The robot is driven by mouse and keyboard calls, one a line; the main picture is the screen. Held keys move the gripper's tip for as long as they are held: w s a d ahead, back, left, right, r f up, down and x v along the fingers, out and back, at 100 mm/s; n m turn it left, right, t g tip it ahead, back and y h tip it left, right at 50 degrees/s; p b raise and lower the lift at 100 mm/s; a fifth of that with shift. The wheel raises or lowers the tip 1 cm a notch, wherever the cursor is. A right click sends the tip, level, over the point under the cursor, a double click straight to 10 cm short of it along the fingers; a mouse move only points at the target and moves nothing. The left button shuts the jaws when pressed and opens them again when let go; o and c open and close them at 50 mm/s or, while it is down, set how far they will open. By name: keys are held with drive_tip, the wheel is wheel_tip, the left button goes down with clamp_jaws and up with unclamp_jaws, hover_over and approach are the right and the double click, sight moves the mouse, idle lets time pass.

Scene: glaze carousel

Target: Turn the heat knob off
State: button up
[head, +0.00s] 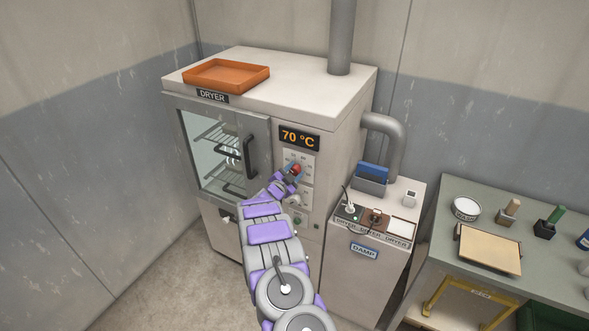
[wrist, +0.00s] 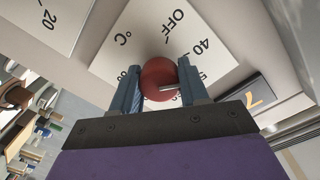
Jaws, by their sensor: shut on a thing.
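The red heat knob (wrist: 157,73) sits on a white dial plate marked OFF, 40 and °C in the wrist view. A pale pointer line on it lies toward the right, away from the OFF mark; the marks beside my fingers are partly hidden. My gripper (wrist: 160,84) is shut on the knob, with one finger on each side. My gripper (head: 290,172) partly covers the panel.
The dryer (head: 343,105) has a glass door with a dark handle (head: 250,157) left of my gripper. An orange tray (head: 226,75) lies on top. A damp cabinet (head: 345,270) stands at right, beside a bench (head: 460,200) with tools. Floor (head: 165,290) at left is clear.

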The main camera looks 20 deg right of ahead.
drive_tip(key=n+p, duration=0.1)
drive_tip(key=n, duration=0.2)
drive_tip(key=f+n, duration=0.1)
drive_tip(key=n, duration=0.2)
drive_tip(key=shift+s+a+p, duration=0.1)
drive_tip(key=shift+p, duration=0.25)
drive_tip(key=n+p, duration=0.1)
drive_tip(key=n, duration=0.5)
drive_tip(key=shift+r+n, duration=0.1)
drive_tip(key=shift+n, duration=0.2)
drive_tip(key=o, duration=1)
drive_tip(key=shift+o, duration=0.2)
drive_tip(key=shift+r, duration=0.2)
drive_tip(key=shift+s+a, duration=0.15)
drive_tip(key=shift+a, duration=0.25)
drive_tip(key=v, duration=1.6)
drive_tip(key=shift+a+f+b, duration=0.2)
drive_tip(key=shift+a+b, duration=0.1)
